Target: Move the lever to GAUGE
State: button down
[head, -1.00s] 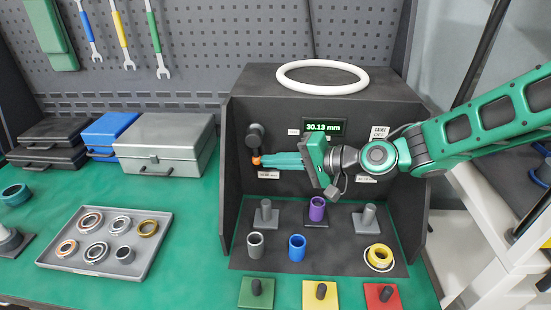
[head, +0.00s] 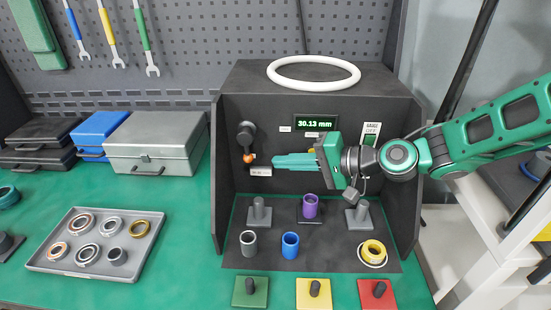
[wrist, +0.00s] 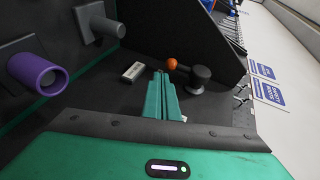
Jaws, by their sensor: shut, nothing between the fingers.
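The lever (head: 247,142) is a dark knob with an arm ending in an orange ball, on the left of the dark panel; the ball hangs below the hub. In the wrist view the orange ball (wrist: 172,64) is just beyond the fingertips, with the dark hub (wrist: 201,75) to its right. My gripper (head: 275,162) is shut and empty, its teal fingers pointing left at the ball with a small gap between. A small white label (head: 259,171) is below the ball and another (head: 285,129) is to the upper right; their text is too small to read.
The display (head: 316,123) reads 30.13 mm. Grey posts, a purple sleeve (head: 310,206), a blue sleeve (head: 290,245) and a yellow ring (head: 373,251) stand below my arm. The booth's left side wall (head: 224,170) is close to the lever. A white ring (head: 313,73) lies on top.

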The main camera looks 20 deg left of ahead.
jog(key=d, duration=0.8)
jog(key=shift+s+d+r, duration=0.15)
jog(key=shift+d+r, duration=0.1)
jog(key=shift+d, duration=0.15)
